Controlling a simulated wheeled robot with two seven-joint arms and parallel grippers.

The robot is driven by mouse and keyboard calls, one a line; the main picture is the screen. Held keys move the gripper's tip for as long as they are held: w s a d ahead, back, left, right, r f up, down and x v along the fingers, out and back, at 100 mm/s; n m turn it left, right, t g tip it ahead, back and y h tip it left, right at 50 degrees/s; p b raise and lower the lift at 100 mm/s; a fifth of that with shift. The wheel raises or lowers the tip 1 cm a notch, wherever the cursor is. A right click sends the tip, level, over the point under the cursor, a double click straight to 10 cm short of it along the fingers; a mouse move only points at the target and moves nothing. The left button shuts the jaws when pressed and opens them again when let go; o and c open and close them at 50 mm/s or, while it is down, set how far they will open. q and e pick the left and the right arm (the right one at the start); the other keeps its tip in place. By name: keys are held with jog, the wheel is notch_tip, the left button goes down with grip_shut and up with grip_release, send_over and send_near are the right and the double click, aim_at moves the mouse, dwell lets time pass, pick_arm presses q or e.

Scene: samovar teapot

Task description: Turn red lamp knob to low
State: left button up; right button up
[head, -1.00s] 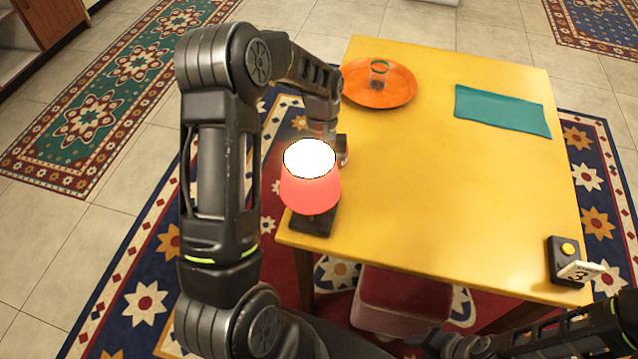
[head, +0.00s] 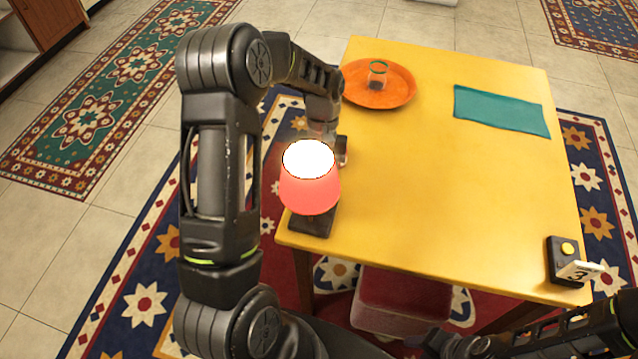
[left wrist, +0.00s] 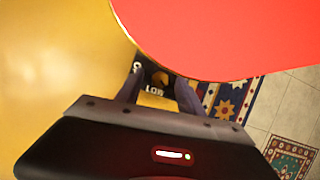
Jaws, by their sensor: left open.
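The red lamp (head: 310,190) stands on the near left corner of the yellow table, its top glowing white. Its dark base (head: 312,222) shows below the shade. In the left wrist view the red shade (left wrist: 225,35) hides much of the base. A small orange-brown knob (left wrist: 160,77) shows just above the white word LOW; its setting cannot be told. My left gripper (left wrist: 160,90) is open, its fingers on either side of the knob and label; contact cannot be told. In the head view it is mostly hidden behind the lamp. My right gripper (head: 435,343) is at the bottom edge, its jaws unclear.
An orange plate (head: 355,95) with a glass (head: 378,73) stands at the back left of the yellow table (head: 440,190). A teal cloth (head: 500,110) lies at the back right. A black box with a yellow button (head: 565,250) and a number card (head: 582,271) are at the front right. The table's middle is clear.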

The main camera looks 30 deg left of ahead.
pick_arm(q)
jog(key=v, duration=0.7)
jog(key=shift+w+r+b, duration=0.15)
jog(key=shift+r+b, duration=0.2)
jog(key=shift+b, duration=0.1)
